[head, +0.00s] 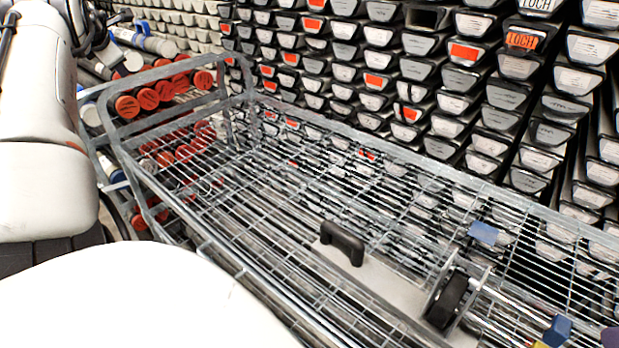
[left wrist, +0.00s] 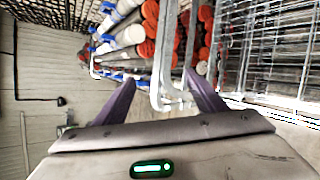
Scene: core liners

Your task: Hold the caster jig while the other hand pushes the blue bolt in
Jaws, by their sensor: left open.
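The caster jig is a grey plate (head: 385,285) with a black handle (head: 342,243), lying on a wire cart in the head view. A metal fork with a black wheel (head: 446,300) stands at its right end. A blue piece with yellow below it, perhaps the blue bolt (head: 557,330), shows at the bottom right edge, partly cut off. A dark purple piece in that corner may be a finger of my right gripper (head: 610,338); its jaws are hidden. My left gripper (left wrist: 160,76) is open and empty in the left wrist view, away from the jig.
The wire cart (head: 255,98) has a raised end frame at the left. A pale blue block (head: 483,232) lies behind the fork. Tubes with red caps (head: 127,107) are stacked beyond the cart's end. Stacked core trays (head: 480,145) form a wall behind the cart.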

